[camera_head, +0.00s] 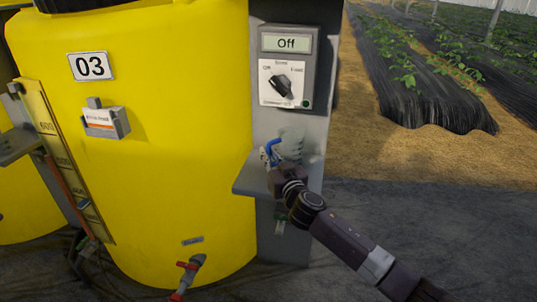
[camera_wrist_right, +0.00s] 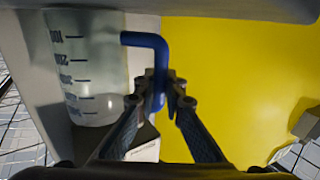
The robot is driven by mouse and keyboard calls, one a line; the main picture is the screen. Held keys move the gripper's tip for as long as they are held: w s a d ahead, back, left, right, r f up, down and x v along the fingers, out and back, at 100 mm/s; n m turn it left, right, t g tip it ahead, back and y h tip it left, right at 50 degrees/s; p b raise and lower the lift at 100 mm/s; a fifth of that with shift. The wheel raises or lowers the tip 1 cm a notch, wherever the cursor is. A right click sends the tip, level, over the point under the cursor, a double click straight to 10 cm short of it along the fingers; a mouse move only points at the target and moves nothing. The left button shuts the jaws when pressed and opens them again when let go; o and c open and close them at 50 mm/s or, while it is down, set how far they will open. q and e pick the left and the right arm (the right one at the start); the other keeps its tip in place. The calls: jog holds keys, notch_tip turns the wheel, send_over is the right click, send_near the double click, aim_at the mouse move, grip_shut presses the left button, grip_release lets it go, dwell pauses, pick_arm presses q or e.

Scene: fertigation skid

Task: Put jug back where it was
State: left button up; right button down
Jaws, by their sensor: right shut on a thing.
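The jug (camera_head: 292,143) is a clear measuring jug with dark graduation marks and a blue handle (camera_head: 270,146). In the head view it is just above or on the small grey shelf (camera_head: 250,185) below the control box; whether it touches the shelf I cannot tell. My right gripper (camera_head: 271,160) is at the handle and partly hides the jug's lower part. In the wrist view the jug (camera_wrist_right: 88,75) is on the left, and my right gripper (camera_wrist_right: 160,95) is shut on its blue handle. My left gripper is out of view.
The large yellow tank (camera_head: 170,170) marked 03 stands close to the left of the shelf. A control box (camera_head: 286,70) with a dial and an "Off" display is above the jug. A red-handled valve (camera_head: 186,275) juts out low. Open ground lies to the right.

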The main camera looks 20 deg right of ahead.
jog(key=c, duration=2.4)
grip_release()
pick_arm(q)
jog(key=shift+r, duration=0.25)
pick_arm(e)
jog(key=o, duration=0.4)
jog(key=shift+s+a, duration=0.1)
jog(key=shift+s, duration=0.25)
jog(key=s, duration=1)
jog(key=shift+a+p, duration=0.3)
jog(key=shift+p, duration=0.1)
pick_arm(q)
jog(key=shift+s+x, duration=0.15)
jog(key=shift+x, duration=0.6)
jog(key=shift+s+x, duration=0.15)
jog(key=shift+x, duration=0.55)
pick_arm(e)
jog(key=shift+s, duration=0.65)
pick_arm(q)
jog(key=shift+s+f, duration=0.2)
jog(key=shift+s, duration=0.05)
